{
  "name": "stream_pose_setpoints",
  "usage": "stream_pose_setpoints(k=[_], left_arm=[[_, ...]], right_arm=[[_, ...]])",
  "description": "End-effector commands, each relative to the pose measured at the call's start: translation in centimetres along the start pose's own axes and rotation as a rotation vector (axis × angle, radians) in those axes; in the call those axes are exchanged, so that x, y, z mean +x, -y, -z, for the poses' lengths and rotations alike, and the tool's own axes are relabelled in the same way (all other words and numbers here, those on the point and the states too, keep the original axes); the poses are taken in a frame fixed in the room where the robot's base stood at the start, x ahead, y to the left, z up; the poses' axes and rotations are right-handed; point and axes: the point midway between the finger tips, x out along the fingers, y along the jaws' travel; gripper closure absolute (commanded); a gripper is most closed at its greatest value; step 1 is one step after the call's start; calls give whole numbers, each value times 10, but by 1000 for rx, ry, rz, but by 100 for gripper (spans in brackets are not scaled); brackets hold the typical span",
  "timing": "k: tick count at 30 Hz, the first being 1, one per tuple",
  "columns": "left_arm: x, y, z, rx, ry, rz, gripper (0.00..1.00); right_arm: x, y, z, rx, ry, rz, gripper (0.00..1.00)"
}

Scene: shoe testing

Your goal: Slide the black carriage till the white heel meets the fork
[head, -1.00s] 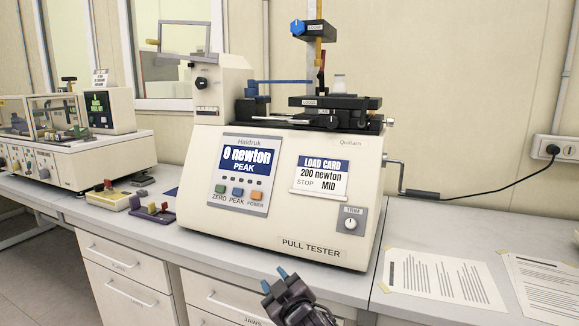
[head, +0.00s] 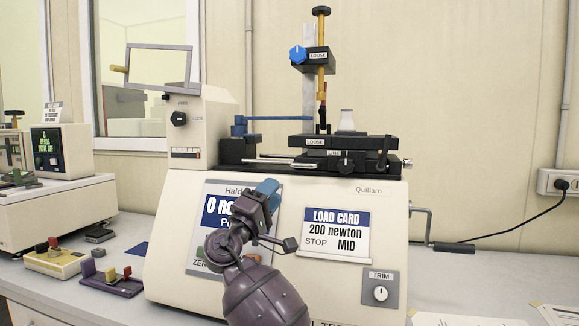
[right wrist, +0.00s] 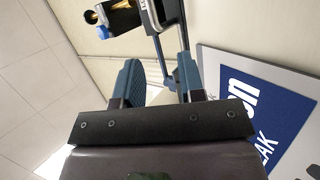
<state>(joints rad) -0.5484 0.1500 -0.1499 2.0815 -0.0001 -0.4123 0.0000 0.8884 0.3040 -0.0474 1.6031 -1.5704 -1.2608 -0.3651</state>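A blue arm (head: 285,118), probably the fork, reaches in from the left toward a dark upright piece with a red part (head: 323,98); a visible gap separates this from the heel. My right gripper (head: 268,188) is in front of the tester's peak display, below and left of the carriage, touching neither. The right wrist view shows its blue fingers (right wrist: 158,82) apart and empty. My left gripper is out of view.
The cream pull tester (head: 380,220) fills the middle. Above the carriage is a black clamp with a blue knob (head: 298,54) on a brass rod. A crank (head: 452,246) sticks out at right. A tilted clear guard (head: 160,66) stands upper left.

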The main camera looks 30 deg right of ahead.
Motion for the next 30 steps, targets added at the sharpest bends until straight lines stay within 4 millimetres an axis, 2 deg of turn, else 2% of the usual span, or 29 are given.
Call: stream_pose_setpoints(k=[3, 8, 21, 30], left_arm=[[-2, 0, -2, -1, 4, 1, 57], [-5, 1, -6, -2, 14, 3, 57], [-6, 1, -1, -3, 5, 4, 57], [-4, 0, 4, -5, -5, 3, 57]], right_arm=[[0, -3, -10, -45, 64, -14, 64], [9, -3, -12, -62, 70, -9, 64], [78, -4, -16, -60, 67, -9, 64], [105, -3, -18, -59, 65, -7, 64]])
